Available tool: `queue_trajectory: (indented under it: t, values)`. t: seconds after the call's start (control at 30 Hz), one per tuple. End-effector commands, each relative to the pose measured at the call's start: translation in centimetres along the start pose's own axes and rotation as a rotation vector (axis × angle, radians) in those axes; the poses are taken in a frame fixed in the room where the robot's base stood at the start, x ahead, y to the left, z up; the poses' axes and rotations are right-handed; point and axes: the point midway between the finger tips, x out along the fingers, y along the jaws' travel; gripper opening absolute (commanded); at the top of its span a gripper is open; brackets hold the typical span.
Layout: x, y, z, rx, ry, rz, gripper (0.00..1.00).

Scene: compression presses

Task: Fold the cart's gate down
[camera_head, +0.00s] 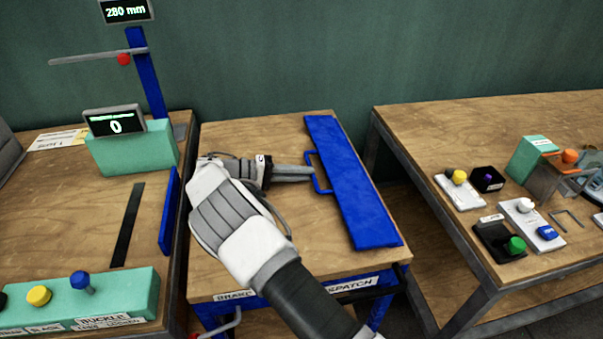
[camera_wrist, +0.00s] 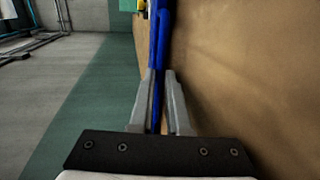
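The cart (camera_head: 235,150) has a wooden top and a blue frame and stands between two benches. Its gate, a long blue panel (camera_head: 350,180), runs along the right side of the cart top. It looks flat or nearly flat over the wood; its exact angle is hard to tell. A thin blue handle (camera_head: 311,160) sticks out from the panel's left edge. My gripper (camera_head: 312,172) reaches this handle from the left. In the wrist view my gripper (camera_wrist: 159,78) has its fingers close on both sides of a blue bar, shut on it; the bar partly hides the panel beyond.
The left bench (camera_head: 75,220) holds a green button box (camera_head: 120,297) and a display reading 0 (camera_head: 115,121). A small blue panel (camera_head: 169,212) stands at its right edge. The right bench (camera_head: 430,130) carries several small devices. A gap separates it from the cart.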

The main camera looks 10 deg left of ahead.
Motion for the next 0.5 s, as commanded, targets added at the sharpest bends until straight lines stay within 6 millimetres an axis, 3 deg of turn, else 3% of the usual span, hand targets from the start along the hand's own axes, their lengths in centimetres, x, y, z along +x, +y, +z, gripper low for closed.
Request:
queue_trajectory:
  t: [0.03,0.17,0.5]
  values:
    - [0.14,-0.02,0.04,-0.001,-0.003,0.001,0.22]
    - [0.12,0.00,0.03,-0.001,-0.003,0.001,0.45]
    - [0.04,-0.14,0.02,-0.002,0.000,-0.002,0.45]
